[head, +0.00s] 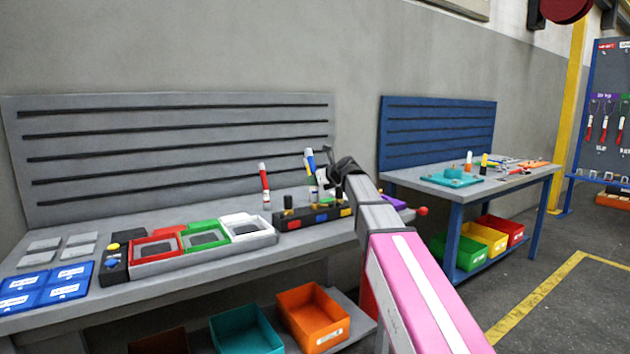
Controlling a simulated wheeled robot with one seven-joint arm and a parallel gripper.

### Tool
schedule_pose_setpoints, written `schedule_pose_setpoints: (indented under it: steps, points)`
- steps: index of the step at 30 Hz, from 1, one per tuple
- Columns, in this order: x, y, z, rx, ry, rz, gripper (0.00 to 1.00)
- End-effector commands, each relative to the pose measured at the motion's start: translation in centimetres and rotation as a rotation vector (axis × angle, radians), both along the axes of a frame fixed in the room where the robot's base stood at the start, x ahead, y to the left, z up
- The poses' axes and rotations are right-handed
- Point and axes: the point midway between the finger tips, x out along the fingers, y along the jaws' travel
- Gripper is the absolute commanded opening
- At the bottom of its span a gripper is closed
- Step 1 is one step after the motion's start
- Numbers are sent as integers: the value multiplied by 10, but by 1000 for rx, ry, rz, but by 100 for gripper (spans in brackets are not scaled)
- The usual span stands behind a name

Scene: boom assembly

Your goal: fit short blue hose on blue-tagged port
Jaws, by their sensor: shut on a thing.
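My gripper (326,166) is above the back edge of the dark port block (311,218) on the grey bench. It is shut on a short blue piece (311,163), which looks like the short blue hose and is tilted. Its lower end is hard to make out beside the fingers. The block has a red, a blue (322,218) and a yellow tag on its front, with dark ports on top. A small pale upright piece (314,193) shows at the blue tag's port, below the gripper. I cannot tell whether the hose touches it.
A red and white upright piece (265,186) stands left of the block. A tray (205,262) with red, green and white frames lies further left. A purple thing (393,202) and a red knob (422,211) are right of my arm. A blue table (487,184) stands beyond.

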Motion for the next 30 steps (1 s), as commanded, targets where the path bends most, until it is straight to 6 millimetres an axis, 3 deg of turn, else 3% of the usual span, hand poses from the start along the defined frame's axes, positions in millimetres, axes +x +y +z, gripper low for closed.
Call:
schedule_pose_setpoints:
  steps: [10, 11, 12, 13, 23, 30]
  points:
    - [0, 0, -6, 1, 1, 0, 0]
    - [0, 0, -6, 1, 0, 0, 38]
    - [0, 0, -6, 1, 0, 0, 51]
    - [0, 0, -6, 1, 0, 0, 58]
    - [-2, -2, -5, 0, 0, 0, 58]
    - [-24, -24, 7, 0, -1, -2, 58]
